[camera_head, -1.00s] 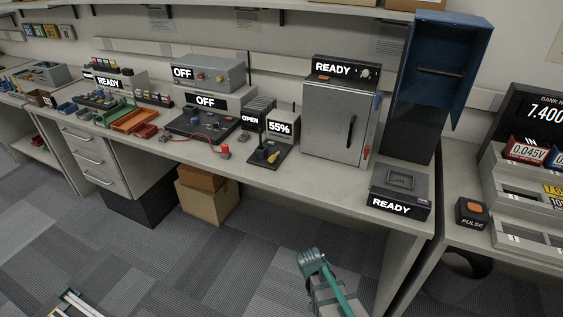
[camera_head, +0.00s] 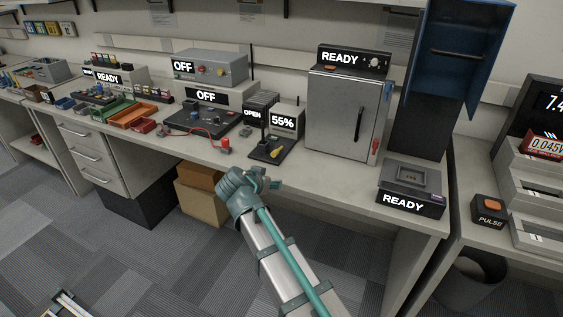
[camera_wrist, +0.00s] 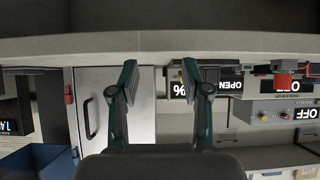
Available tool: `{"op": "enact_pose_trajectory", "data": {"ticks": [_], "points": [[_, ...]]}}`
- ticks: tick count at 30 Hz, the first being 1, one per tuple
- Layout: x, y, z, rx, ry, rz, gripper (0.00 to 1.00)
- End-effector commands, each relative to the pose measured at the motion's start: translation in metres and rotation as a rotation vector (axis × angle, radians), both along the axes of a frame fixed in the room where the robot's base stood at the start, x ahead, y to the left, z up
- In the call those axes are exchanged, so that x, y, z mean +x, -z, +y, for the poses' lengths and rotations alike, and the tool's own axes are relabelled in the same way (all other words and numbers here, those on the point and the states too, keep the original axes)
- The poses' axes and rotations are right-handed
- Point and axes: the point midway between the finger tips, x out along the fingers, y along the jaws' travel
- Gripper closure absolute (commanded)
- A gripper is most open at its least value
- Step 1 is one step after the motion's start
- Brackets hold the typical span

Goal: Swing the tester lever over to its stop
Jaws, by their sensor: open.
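A small tester stands near the front edge of the bench, with a black base (camera_head: 266,149), a thin upright post and a yellow-tipped piece (camera_head: 276,153) that looks like its lever. Signs reading OPEN (camera_head: 250,116) and 55% (camera_head: 283,123) stand just behind it. My gripper (camera_head: 266,181) is open and empty, in front of the bench edge and below the tester in the head view. The upside-down wrist view shows the open fingers (camera_wrist: 158,72) with the 55% sign partly hidden behind one finger. The lever is not clearly visible there.
A grey cabinet (camera_head: 340,115) with a black handle and red side lever (camera_head: 375,147) stands right of the tester. The bench front edge (camera_head: 320,180) lies between my gripper and the tester.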

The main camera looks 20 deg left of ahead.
Motion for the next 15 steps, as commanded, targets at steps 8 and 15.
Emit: {"op": "enact_pose_trajectory", "data": {"ticks": [8, 15], "points": [[0.021, 0.010, 0.022, -0.115, -0.022, -0.327, 0.53], [0.024, 0.004, 0.047, -0.200, -0.078, -0.552, 0.53]]}}
